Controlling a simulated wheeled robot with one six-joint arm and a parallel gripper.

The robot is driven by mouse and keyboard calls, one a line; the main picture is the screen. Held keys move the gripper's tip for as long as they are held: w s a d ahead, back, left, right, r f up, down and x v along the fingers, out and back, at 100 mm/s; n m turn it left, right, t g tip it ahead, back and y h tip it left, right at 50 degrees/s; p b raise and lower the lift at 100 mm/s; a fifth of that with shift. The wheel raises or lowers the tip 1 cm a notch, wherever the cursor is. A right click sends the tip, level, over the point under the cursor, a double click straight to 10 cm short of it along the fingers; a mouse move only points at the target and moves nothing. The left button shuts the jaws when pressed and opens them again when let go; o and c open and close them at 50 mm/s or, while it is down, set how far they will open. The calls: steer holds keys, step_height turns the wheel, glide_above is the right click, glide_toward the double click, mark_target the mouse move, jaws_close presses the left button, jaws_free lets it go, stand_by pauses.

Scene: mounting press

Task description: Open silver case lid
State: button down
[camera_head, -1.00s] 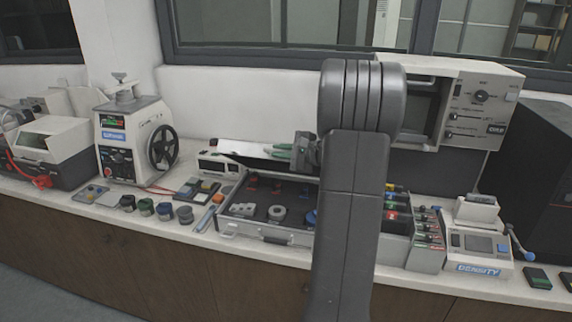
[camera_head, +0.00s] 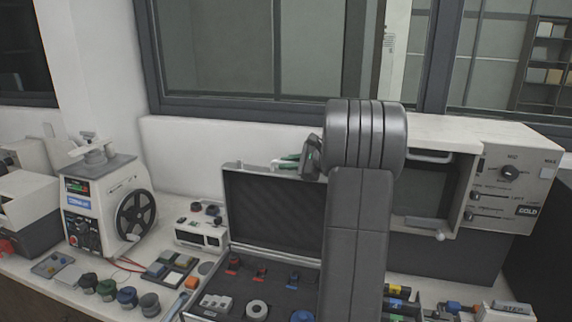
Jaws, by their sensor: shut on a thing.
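The silver case (camera_head: 193,309) stands on the bench in the middle, partly hidden behind my arm. Its lid (camera_head: 265,205) is raised to nearly upright at the back, showing its dark foam lining. Inside the case are small parts: a grey ring (camera_head: 257,309), a light block with holes and red and blue-topped pieces. My gripper (camera_head: 288,162) is at the lid's top edge, its green-tipped fingers shut at the rim. My arm hides the right part of the lid and case.
A press with a black handwheel (camera_head: 136,215) stands at left, with several small round pots (camera_head: 127,298) before it. A white device (camera_head: 201,232) stands left of the lid. A large cream machine (camera_head: 505,185) is at back right. The window wall is behind.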

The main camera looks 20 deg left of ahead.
steer(key=shift+w+f+m+g, duration=0.2)
steer(key=shift+w+f, duration=0.05)
steer(key=shift+w, duration=0.65)
steer(key=shift+w+f+m+g, duration=0.2)
steer(key=shift+w+f, duration=0.05)
steer(key=shift+w, duration=0.65)
steer(key=c, duration=1.5)
jaws_free()
steer(key=shift+d, duration=0.1)
step_height(320, 180, up, 10)
steer(key=shift+r+b, duration=0.2)
steer(key=shift+b, duration=0.4)
step_height(320, 180, down, 9)
steer(key=shift+f+p, duration=0.15)
steer(key=shift+p, duration=0.65)
